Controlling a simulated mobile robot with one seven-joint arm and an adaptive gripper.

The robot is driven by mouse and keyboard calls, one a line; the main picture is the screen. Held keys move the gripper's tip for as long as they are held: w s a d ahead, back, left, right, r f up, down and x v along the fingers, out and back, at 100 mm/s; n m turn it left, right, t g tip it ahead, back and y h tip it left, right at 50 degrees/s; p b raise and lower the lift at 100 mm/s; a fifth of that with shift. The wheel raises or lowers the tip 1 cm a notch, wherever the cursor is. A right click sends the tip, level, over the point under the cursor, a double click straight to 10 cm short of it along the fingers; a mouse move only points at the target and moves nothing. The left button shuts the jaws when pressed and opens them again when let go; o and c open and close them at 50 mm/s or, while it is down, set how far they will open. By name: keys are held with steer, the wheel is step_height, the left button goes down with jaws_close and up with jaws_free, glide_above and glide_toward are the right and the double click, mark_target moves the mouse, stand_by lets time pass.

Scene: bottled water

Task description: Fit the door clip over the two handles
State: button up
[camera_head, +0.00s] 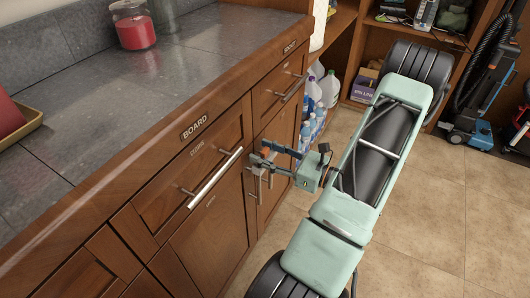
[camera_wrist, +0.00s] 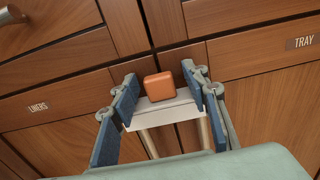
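The door clip is a pale bar (camera_wrist: 165,110) with an orange block (camera_wrist: 159,86) on it. It lies across the tops of two pale upright handles (camera_wrist: 203,135) on the cabinet doors; how deeply it sits over them is not clear. My gripper (camera_wrist: 163,88) is open around the orange block, with gaps between the block and both blue finger pads. In the head view, my gripper (camera_head: 263,160) is at the lower cabinet doors, the orange block (camera_head: 265,151) showing between its fingers. There the fingers partly hide the clip.
A drawer with a long bar handle (camera_head: 215,179) is left of my gripper, under the grey countertop (camera_head: 130,90). Bottles (camera_head: 329,88) stand beyond the cabinet. A blue vacuum cleaner (camera_head: 470,130) stands at far right. The tiled floor (camera_head: 420,210) is open at right.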

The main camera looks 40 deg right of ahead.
steer(key=v, duration=1.2)
stand_by(0.5)
